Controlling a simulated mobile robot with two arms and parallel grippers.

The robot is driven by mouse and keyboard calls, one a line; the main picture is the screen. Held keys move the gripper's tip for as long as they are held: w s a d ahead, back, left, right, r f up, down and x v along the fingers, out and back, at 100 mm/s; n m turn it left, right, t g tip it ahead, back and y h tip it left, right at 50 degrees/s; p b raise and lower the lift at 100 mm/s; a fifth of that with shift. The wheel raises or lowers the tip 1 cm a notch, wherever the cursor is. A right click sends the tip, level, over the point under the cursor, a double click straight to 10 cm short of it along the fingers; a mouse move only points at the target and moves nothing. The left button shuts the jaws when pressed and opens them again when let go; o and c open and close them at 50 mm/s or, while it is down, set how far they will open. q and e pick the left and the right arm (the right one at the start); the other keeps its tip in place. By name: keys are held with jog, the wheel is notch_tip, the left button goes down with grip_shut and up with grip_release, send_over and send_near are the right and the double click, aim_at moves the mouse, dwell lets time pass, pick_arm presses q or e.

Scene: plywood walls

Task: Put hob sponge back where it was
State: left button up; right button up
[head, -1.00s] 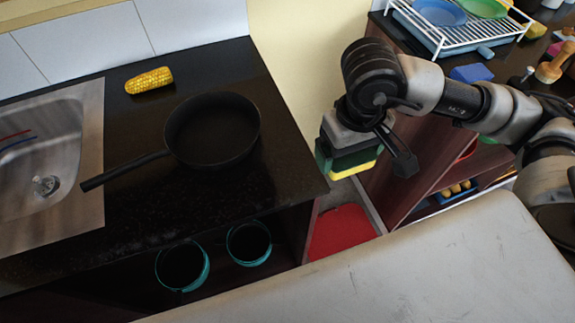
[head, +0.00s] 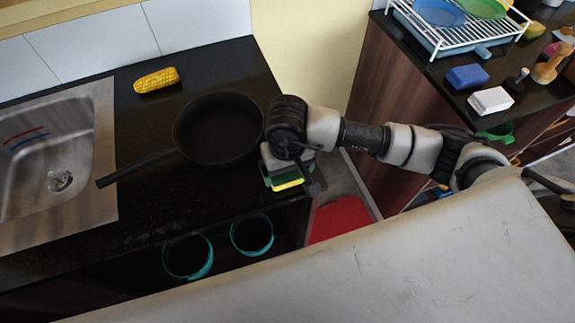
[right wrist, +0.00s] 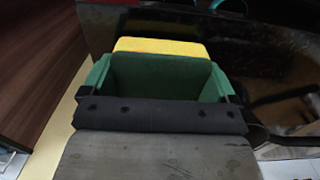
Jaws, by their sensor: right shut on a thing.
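The hob sponge, yellow with a green side, shows below my right gripper in the head view (head: 288,184). In the right wrist view the sponge (right wrist: 160,47) sits between the green-padded fingers. My right gripper (head: 284,172) is shut on it, over the right edge of the black countertop (head: 150,215), just right of the frying pan (head: 215,130). The arm hides part of the sponge, and I cannot tell whether it touches the counter. My left gripper is not in view.
A corn cob (head: 156,80) lies behind the pan, and a steel sink (head: 60,150) is at left. Two teal-rimmed containers (head: 251,235) stand below the counter. At right, another counter holds a dish rack (head: 455,38), a blue block (head: 467,77) and a white block (head: 490,101).

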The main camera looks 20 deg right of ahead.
jog(key=shift+f, duration=0.25)
jog(key=shift+f, duration=0.1)
jog(key=shift+f, duration=0.1)
jog(key=o, duration=0.6)
jog(key=shift+c, duration=0.2)
jog(key=shift+r, duration=0.35)
notch_tip(320, 180, up, 11)
jog(key=b, duration=0.3)
jog(key=shift+f, duration=0.15)
jog(key=shift+r, duration=0.5)
